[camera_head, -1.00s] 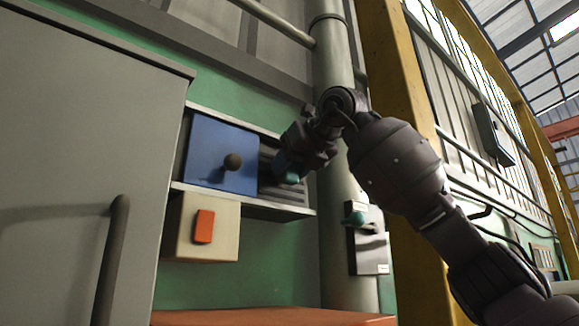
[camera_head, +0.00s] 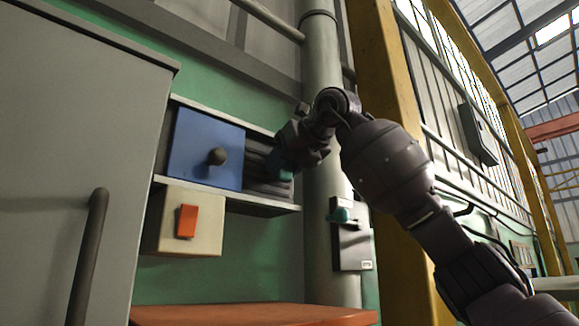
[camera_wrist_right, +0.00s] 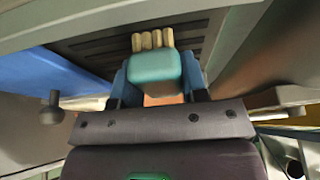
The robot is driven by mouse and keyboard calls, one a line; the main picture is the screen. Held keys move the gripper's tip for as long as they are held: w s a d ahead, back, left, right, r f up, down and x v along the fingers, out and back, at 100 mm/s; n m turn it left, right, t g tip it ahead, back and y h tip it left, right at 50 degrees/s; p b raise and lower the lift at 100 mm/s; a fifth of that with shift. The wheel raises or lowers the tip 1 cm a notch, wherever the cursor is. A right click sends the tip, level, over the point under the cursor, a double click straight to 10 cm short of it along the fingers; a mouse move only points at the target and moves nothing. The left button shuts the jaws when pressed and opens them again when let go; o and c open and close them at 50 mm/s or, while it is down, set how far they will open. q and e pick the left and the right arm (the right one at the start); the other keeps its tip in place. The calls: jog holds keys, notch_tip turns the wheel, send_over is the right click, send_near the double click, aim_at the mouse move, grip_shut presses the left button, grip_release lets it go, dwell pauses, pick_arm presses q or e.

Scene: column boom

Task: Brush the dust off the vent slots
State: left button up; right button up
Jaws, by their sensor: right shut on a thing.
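The vent slots (camera_head: 258,180) are dark horizontal louvres right of a blue panel (camera_head: 205,150) with a dark knob; in the wrist view the slots (camera_wrist_right: 100,47) run behind the bristles. My right gripper (camera_head: 284,165) is at the right part of the slots and hides some of them. In the wrist view the right gripper (camera_wrist_right: 155,82) is shut on a brush (camera_wrist_right: 153,66), a teal block with several tan bristle tufts pointing at the slots. I cannot tell whether the bristles touch. Dust cannot be made out. My left gripper is not in view.
A ledge (camera_head: 230,198) runs below the slots, above a cream box with an orange switch (camera_head: 187,221). A thick grey pipe (camera_head: 322,75) stands just right, with a grey box (camera_head: 352,240) on it. A grey cabinet (camera_head: 60,130) fills the left. An orange surface (camera_head: 250,315) lies below.

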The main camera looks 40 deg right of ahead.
jog(key=shift+s+a, duration=0.1)
jog(key=shift+a, duration=1.25)
jog(key=shift+d+f+b, duration=0.1)
jog(key=shift+d+f, duration=0.2)
jog(key=shift+d, duration=0.5)
jog(key=shift+d+f+b, duration=0.15)
jog(key=shift+d+f, duration=0.1)
jog(key=shift+d, duration=0.55)
jog(key=shift+d+f+b, duration=0.1)
jog(key=shift+d+f, duration=0.2)
jog(key=shift+d, duration=0.5)
jog(key=shift+a, duration=0.1)
jog(key=shift+s+d+b, duration=0.15)
jog(key=shift+s+b, duration=0.25)
jog(key=shift+s, duration=1.05)
jog(key=shift+s+d+b, duration=0.1)
jog(key=shift+s+b, duration=0.25)
jog(key=shift+s, duration=1.05)
jog(key=shift+s+d+b, duration=0.15)
jog(key=shift+s+b, duration=0.15)
jog(key=shift+s, duration=1.2)
